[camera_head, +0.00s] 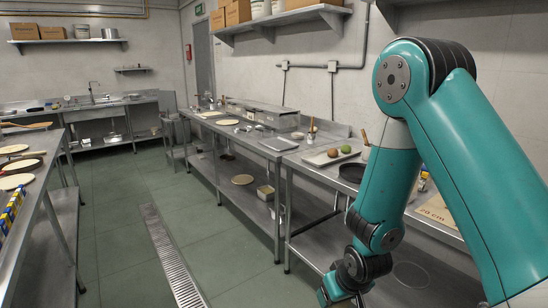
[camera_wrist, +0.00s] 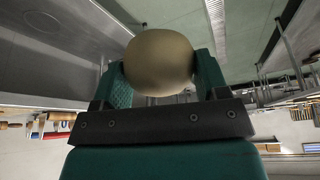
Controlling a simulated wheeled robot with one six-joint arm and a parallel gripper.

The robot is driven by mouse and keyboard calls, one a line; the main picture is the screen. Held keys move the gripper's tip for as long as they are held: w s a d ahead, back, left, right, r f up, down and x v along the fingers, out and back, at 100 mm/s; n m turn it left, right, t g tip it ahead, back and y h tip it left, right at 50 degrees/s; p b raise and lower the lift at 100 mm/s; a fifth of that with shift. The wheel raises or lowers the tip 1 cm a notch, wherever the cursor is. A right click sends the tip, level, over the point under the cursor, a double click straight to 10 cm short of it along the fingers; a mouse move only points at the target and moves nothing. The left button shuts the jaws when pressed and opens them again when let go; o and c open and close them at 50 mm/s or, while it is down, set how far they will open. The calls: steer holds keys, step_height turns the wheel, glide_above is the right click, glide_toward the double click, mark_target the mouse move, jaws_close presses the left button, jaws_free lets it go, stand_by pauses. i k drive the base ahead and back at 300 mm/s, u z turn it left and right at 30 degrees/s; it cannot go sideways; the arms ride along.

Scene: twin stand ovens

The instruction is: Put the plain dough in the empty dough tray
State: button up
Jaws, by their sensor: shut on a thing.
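My gripper (camera_wrist: 161,72) is shut on a plain, beige, rounded dough ball (camera_wrist: 158,62), which sits between the two teal fingers in the wrist view. In the head view my gripper (camera_head: 335,291) is low at the bottom edge, beside the right-hand steel table, and the dough is not visible there. A light tray (camera_head: 314,159) on that table holds a green ball (camera_head: 346,149) and a brown ball (camera_head: 333,153). A flat, shallow tray (camera_head: 278,144) lies to its left and looks empty.
A dark pan (camera_head: 352,172) stands right of the tray with the balls. The long steel table (camera_head: 232,133) carries flat dough discs and steel containers. A left table (camera_head: 40,190) holds more discs and small boxes. The green floor (camera_head: 125,225) between the tables is clear, with a drain grate.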

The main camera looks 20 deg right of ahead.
mark_target(322, 160)
steer(key=u, duration=0.6)
steer(key=i, duration=1.6)
steer(key=z, duration=0.25)
steer(key=i, duration=1.1)
steer(key=z, duration=0.85)
